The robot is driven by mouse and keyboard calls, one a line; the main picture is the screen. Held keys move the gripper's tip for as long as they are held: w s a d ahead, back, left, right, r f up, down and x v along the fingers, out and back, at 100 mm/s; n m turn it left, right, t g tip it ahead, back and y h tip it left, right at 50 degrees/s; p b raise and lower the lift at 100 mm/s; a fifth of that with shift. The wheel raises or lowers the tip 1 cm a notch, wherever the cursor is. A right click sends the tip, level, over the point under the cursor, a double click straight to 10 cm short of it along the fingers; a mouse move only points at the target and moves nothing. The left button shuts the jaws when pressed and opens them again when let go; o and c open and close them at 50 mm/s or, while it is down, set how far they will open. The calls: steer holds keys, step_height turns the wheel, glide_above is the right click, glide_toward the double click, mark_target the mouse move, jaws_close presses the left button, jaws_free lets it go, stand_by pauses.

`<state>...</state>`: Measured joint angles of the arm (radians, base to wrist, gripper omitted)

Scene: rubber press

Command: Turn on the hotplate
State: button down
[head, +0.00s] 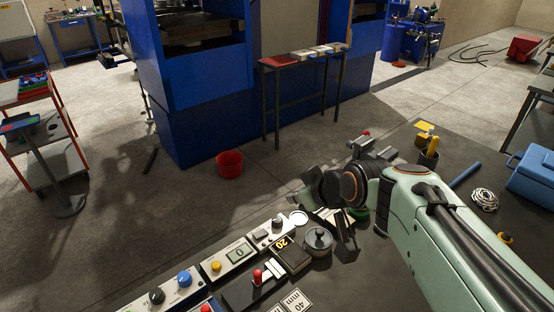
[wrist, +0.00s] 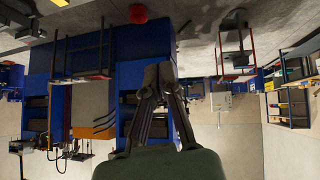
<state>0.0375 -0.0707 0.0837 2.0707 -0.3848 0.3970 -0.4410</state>
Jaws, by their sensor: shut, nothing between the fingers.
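A small white unit (head: 268,235) with a dark knob and a grey block stands on the front bench, with a white disc (head: 298,217) at its right end. It may be the hotplate, but I cannot tell for certain. My gripper (wrist: 160,72) is shut and empty in the wrist view, its fingertips together. In the head view its dark end shows beside my wrist, above the bench and up and to the right of the unit. It is apart from the unit's knob.
A display unit (head: 229,262) and a unit with black and blue knobs (head: 165,290) stand left along the bench. A lidded grey pot (head: 318,240) and a black block marked 20 (head: 291,254) are close to the white unit. A red bucket (head: 230,163) stands on the floor beyond.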

steer(key=w+a+f+y, duration=0.1)
steer(key=w+a+f, duration=0.2)
steer(key=w, duration=0.4)
steer(key=w+f+g+y, duration=0.1)
steer(key=w+f, duration=0.3)
steer(key=f, duration=1.2)
steer(key=shift+a+m+g+y, duration=0.3)
steer(key=shift+m+g, duration=0.1)
steer(key=shift+g, duration=0.2)
glide_above(254, 233)
steer(key=d, duration=0.2)
steer(key=f, duration=0.5)
steer(key=s+f, duration=0.1)
steer(key=f, duration=0.1)
steer(key=shift+f, duration=0.15)
step_height(254, 233, down, 2)
steer(key=shift+s+f, duration=0.15)
steer(key=shift+f, duration=0.65)
steer(key=shift+s+a, duration=0.1)
steer(key=shift+a, duration=0.05)
